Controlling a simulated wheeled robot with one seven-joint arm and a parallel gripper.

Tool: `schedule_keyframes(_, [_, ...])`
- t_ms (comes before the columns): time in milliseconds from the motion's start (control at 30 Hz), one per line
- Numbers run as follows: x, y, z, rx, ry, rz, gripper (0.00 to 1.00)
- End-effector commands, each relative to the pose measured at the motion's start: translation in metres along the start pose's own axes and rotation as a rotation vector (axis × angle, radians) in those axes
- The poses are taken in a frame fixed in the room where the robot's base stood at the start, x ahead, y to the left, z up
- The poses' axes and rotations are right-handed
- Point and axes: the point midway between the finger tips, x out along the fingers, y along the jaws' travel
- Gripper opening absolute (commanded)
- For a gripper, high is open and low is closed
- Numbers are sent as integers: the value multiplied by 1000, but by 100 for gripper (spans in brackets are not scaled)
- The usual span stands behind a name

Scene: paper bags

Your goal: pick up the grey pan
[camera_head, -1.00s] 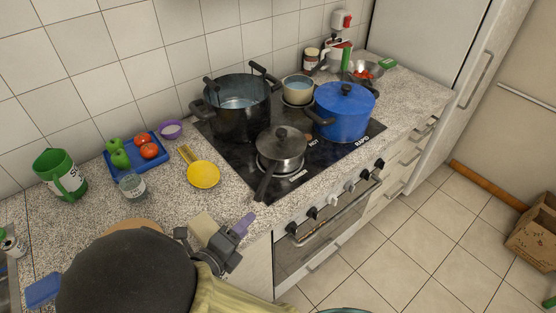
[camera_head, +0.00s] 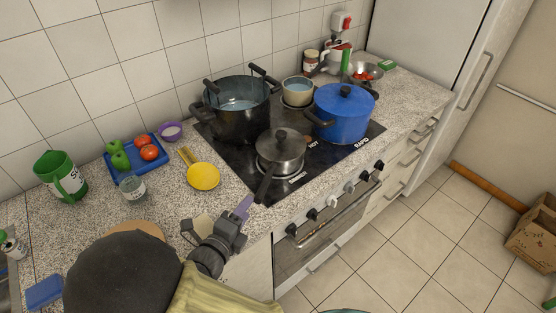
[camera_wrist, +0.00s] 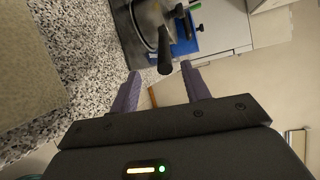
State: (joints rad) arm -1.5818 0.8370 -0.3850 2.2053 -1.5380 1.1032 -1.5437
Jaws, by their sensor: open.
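The grey pan (camera_head: 281,149) with a lid and black knob sits on the front burner of the black hob. Its dark handle (camera_head: 264,184) points toward the front edge, toward my gripper. My gripper (camera_head: 244,207) is open and empty, just short of the handle's end, over the counter's front edge. In the wrist view the handle (camera_wrist: 164,50) lies ahead, in line with the gap between my purple fingers (camera_wrist: 160,72). The fingers look apart from the handle. Only part of the pan's body shows in the wrist view.
A blue pot (camera_head: 344,113), a large dark pot (camera_head: 236,107) and a small pot (camera_head: 297,91) share the hob. A yellow ladle (camera_head: 203,176) lies left of the hob. Oven knobs (camera_head: 349,187) line the front.

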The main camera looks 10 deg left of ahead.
Motion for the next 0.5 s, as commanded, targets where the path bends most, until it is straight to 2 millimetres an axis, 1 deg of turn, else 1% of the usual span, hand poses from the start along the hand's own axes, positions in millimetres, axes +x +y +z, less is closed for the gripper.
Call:
schedule_keyframes(33, [10,-1,-1,0,4,-1,47])
schedule_keyframes(100, [22,-1,-1,-1,4,-2,47])
schedule_keyframes(233, [42,-1,0,0,2,-1,47])
schedule_keyframes(333, [49,0,0,1,1,0,47])
schedule_keyframes(500, [50,0,0,1,0,1,47])
